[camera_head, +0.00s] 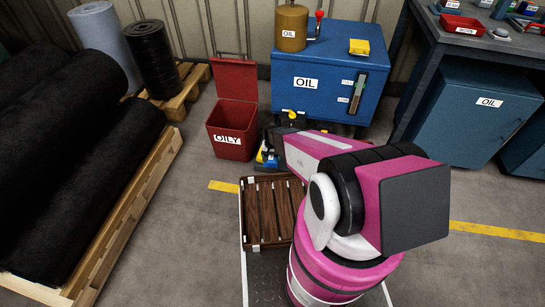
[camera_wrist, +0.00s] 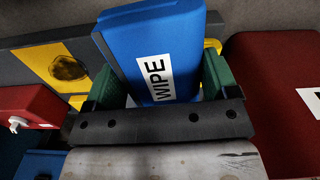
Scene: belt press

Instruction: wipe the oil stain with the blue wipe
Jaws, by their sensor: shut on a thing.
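The blue wipe (camera_wrist: 150,40), with a white WIPE label, is between the green finger pads of my gripper (camera_wrist: 160,80) in the wrist view. My gripper is shut on it. The oil stain (camera_wrist: 69,67) is a dark round patch on a yellow panel (camera_wrist: 38,58), left of the wipe and apart from it in the picture. In the head view my gripper (camera_head: 268,155) is small and partly hidden by my arm, in front of the blue OIL cabinet. I cannot make out the stain there.
The red OILY bin (camera_head: 231,135) stands open beside my gripper; a red surface also fills the wrist view's right side (camera_wrist: 265,85). The blue OIL cabinet (camera_head: 300,90) stands behind. A workbench (camera_head: 450,45) is at right, rolls on a pallet (camera_head: 110,225) at left.

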